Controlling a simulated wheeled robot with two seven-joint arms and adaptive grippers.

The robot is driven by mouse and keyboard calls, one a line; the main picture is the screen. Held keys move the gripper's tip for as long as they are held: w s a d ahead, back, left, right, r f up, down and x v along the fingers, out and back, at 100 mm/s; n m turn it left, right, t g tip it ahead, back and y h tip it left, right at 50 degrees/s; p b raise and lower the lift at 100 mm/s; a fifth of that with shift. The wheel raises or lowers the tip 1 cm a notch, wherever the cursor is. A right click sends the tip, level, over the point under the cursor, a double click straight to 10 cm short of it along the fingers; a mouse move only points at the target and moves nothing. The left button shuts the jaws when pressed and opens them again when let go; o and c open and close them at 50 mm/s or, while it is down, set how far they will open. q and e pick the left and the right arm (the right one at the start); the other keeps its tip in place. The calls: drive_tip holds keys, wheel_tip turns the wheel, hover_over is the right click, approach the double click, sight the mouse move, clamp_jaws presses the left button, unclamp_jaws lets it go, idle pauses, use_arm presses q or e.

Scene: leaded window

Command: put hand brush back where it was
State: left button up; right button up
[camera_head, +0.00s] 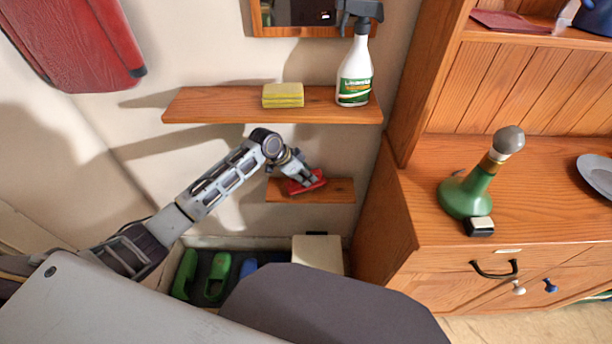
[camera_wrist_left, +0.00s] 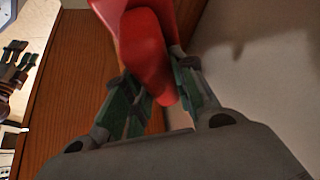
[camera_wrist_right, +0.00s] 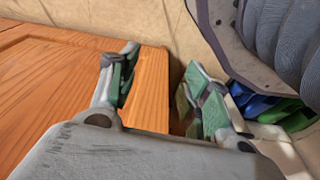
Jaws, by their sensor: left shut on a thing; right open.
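The red hand brush (camera_head: 307,183) is at the small lower wall shelf (camera_head: 335,192). My left gripper (camera_head: 308,179) is shut on it, coming from the left. In the left wrist view the red brush (camera_wrist_left: 148,50) sits between the fingers (camera_wrist_left: 160,95); its far end runs out of the picture. I cannot tell whether the brush rests on the shelf or is held just above it. My right gripper (camera_wrist_right: 155,90) shows only in its own wrist view, open and empty, in front of a wooden panel.
Above is a longer shelf (camera_head: 225,104) with a yellow sponge (camera_head: 283,95) and a spray bottle (camera_head: 355,75). A wooden cabinet (camera_head: 387,215) stands close on the right, bearing a green bottle (camera_head: 470,190). Green shoes (camera_head: 216,275) and a pale box (camera_head: 318,252) are below.

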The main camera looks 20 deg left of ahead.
use_arm(q)
drive_tip(key=o, duration=1)
